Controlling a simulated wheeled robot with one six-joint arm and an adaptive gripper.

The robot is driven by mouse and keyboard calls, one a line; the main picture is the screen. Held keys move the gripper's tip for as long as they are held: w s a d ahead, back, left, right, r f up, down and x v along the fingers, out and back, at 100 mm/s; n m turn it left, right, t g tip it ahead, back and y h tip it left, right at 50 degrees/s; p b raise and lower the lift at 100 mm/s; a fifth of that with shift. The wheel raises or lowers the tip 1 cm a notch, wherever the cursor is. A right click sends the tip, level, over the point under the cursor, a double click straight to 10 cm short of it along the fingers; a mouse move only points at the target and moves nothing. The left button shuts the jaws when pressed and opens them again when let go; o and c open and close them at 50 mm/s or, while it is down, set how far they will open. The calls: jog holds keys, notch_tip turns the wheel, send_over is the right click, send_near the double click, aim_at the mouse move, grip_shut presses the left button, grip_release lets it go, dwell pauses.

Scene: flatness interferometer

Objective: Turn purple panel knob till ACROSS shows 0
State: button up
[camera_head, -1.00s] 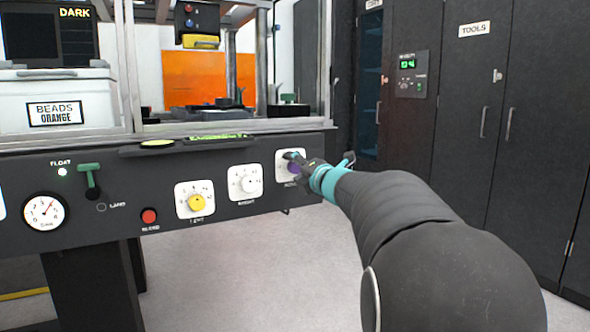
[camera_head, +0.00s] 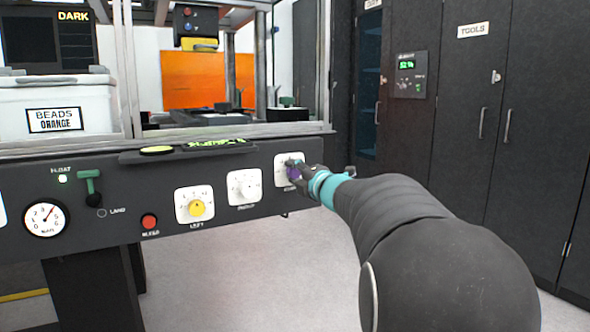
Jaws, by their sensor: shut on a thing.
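The purple knob (camera_head: 293,173) sits on a white dial plate (camera_head: 281,180) at the right end of the dark front panel. My gripper (camera_head: 297,170) reaches in from the right and is shut on the purple knob, hiding much of it and its dial. A small green-lit display (camera_head: 215,143) lies on the ledge above the panel; its text is too small and slanted to read, so I cannot tell the ACROSS value.
Left of the purple knob are a white knob (camera_head: 245,187), a yellow knob (camera_head: 196,207), a red button (camera_head: 149,221), a green lever (camera_head: 90,186) and a gauge (camera_head: 45,219). Metal frame posts rise above the ledge. Dark cabinets (camera_head: 465,120) stand at the right.

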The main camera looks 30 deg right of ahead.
jog(key=m+p, duration=0.3)
jog(key=m, duration=0.2)
jog(key=shift+m, duration=0.4)
dwell(0.4)
jog(key=o, duration=1.2)
jog(key=shift+a, duration=0.1)
jog(key=shift+c, duration=0.2)
jog(key=s, duration=1.2)
jog(key=shift+d+f, duration=0.15)
jog(key=shift+d, duration=0.3)
jog(key=shift+m, duration=0.3)
